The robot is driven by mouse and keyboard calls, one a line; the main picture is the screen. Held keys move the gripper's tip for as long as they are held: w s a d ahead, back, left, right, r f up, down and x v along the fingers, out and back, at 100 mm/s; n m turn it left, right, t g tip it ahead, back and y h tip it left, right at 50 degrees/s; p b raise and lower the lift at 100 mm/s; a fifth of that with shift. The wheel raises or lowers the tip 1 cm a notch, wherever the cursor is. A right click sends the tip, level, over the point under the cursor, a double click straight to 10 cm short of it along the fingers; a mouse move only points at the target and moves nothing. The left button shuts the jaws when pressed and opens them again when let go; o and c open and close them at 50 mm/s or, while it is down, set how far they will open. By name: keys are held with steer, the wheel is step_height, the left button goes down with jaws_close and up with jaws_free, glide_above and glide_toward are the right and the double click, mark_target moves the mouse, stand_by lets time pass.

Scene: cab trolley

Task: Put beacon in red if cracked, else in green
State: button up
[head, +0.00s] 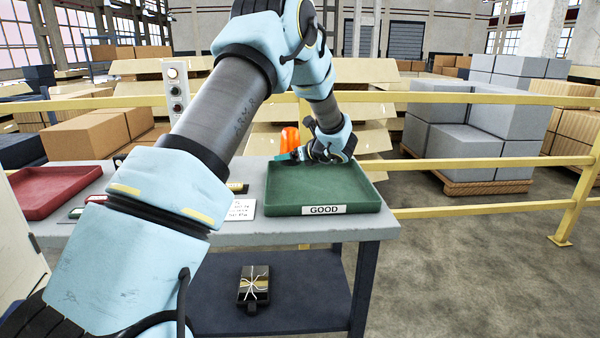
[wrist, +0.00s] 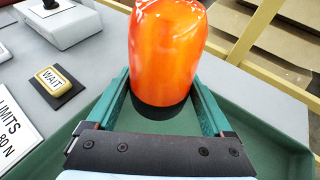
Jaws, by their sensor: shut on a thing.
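The beacon, an orange dome on a black base, is in my gripper (head: 298,155), which is shut on it. The beacon (head: 290,138) is held upright over the back left part of the green tray (head: 335,188), labelled GOOD. In the wrist view the beacon (wrist: 166,50) stands between the teal fingers. Pale thin lines show near its top there; I cannot tell whether they are cracks or glare. I cannot tell whether its base touches the tray floor. The red tray (head: 50,188) is at the table's left, empty where visible; my arm hides the table between.
A white sign (head: 241,209) and a yellow WAIT button (wrist: 52,79) lie left of the green tray. A post with buttons (head: 175,92) stands behind the table. A strapped dark package (head: 253,285) sits on the lower shelf. Yellow rails (head: 480,98) run behind.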

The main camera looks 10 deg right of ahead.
mark_target(291, 177)
steer(key=shift+f+p, duration=0.35)
steer(key=shift+f, duration=2.05)
steer(key=shift+f, duration=0.1)
steer(key=shift+f, duration=0.15)
steer(key=o, duration=1.4)
steer(key=shift+c, duration=0.2)
steer(key=shift+r, duration=0.35)
steer(key=b+v, duration=0.2)
steer(key=v, duration=0.9)
steer(key=shift+s+d, duration=0.2)
steer(key=shift+s, duration=0.15)
